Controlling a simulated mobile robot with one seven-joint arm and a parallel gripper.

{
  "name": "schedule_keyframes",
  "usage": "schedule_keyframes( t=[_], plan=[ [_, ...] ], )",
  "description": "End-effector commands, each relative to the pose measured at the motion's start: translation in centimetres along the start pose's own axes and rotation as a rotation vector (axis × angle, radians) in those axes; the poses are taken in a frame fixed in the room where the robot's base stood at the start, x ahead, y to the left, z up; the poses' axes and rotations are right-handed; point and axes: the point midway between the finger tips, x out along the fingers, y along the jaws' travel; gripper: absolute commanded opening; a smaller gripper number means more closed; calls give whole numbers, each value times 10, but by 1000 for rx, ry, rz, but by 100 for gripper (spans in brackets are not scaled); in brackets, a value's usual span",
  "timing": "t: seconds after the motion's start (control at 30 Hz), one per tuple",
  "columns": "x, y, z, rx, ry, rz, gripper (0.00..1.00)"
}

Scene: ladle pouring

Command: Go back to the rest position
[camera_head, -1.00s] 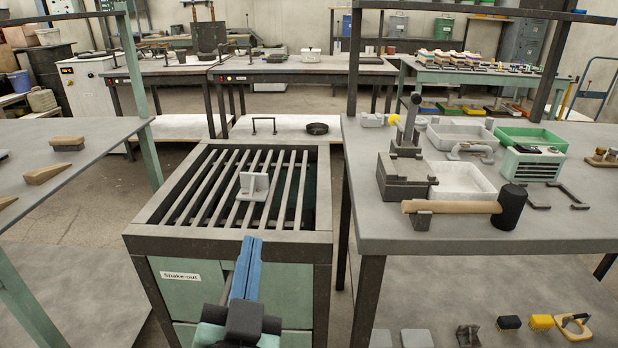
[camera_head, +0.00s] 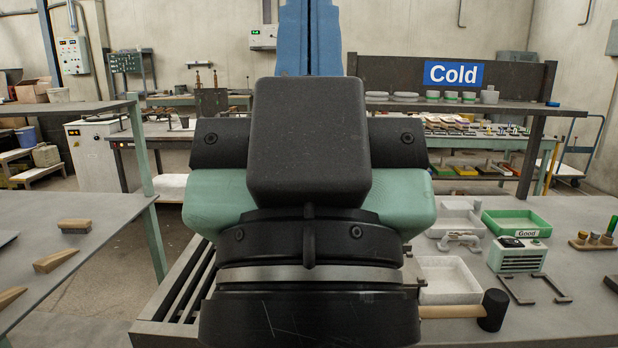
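My gripper (camera_head: 309,30) is close to the camera and fills the middle of the view. Its black and green body hides much of the scene, and its blue fingers point up. The fingers lie side by side with only a thin dark line between them. Their tips are cut off by the top edge, and nothing shows between the visible parts. The shake-out grate (camera_head: 190,290) shows only at its left part, below and behind my gripper. The rest of the grate and whatever lies on it are hidden.
On the right table (camera_head: 560,318) are a hammer (camera_head: 492,309), a white tray (camera_head: 447,280), a green tray (camera_head: 517,223) and a green-and-white box (camera_head: 517,256). The left table (camera_head: 95,255) holds wooden-handled brushes (camera_head: 55,260). A "Cold" sign (camera_head: 453,74) hangs on the rack behind.

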Motion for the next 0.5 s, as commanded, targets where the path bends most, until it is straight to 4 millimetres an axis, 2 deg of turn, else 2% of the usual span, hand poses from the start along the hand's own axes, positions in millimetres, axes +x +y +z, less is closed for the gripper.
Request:
schedule_keyframes(
  t=[0.03, 0.3, 0.5],
  plan=[
    [24, 0, -23, 0, 0, 0, 0],
    [84, 0, -79, 1, -1, -1, 0],
    [119, 0, -112, 2, -2, -1, 0]
  ],
)
